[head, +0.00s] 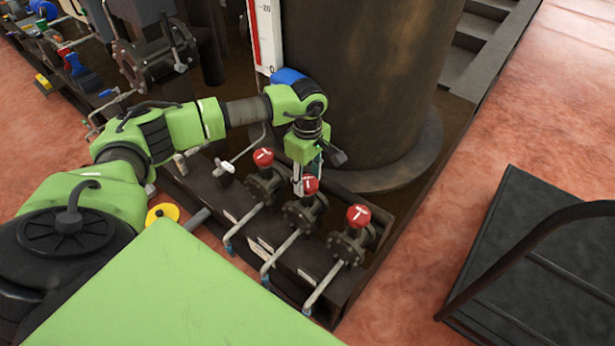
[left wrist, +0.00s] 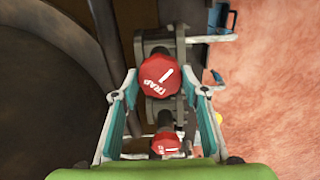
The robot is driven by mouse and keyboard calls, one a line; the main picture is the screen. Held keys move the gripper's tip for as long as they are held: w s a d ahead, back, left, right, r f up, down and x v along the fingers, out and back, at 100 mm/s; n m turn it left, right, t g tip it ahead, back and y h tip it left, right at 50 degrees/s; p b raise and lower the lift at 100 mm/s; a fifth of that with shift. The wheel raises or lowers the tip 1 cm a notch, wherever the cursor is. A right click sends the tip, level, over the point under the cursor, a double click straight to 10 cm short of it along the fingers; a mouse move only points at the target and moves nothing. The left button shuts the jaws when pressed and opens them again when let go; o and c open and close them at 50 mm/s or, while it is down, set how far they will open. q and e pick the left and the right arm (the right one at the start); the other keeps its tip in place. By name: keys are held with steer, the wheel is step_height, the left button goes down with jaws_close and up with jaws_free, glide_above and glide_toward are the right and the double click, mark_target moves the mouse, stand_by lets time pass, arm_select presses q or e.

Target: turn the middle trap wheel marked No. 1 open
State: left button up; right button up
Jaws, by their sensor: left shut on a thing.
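The middle trap wheel (head: 311,184) is a small red hand wheel on a dark valve, between two like red wheels in the head view. My left gripper (head: 303,183) reaches down onto it from above and is shut on it, partly hiding it. In the left wrist view the red wheel (left wrist: 158,76) sits between my two fingers and shows the white letters TRAP and a white stroke. A second red wheel (left wrist: 165,144) shows lower down, partly hidden by my gripper body. My right gripper is not in view.
The other red wheels (head: 264,157) and (head: 358,215) stand close on either side. Grey outlet pipes (head: 324,288) slope toward the front. A large dark tank (head: 365,85) rises just behind. The reddish floor (head: 450,210) at right is open up to a black platform (head: 530,265).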

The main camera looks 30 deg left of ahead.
mark_target(307, 181)
arm_select(q)
steer(key=n+p, duration=0.1)
steer(key=n, duration=0.3)
steer(key=shift+r+n, duration=0.1)
steer(key=shift+n, duration=0.2)
steer(key=n+p, duration=0.1)
steer(key=n, duration=0.2)
steer(key=shift+n, duration=0.4)
steer(key=shift+n+p, duration=0.65)
steer(key=shift+n, duration=1.55)
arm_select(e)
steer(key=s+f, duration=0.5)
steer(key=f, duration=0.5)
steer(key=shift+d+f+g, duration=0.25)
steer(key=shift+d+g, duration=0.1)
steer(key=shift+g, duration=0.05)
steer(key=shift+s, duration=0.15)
arm_select(q)
steer(key=o, duration=1.1)
steer(key=shift+o, duration=0.2)
step_height(307, 181, up, 12)
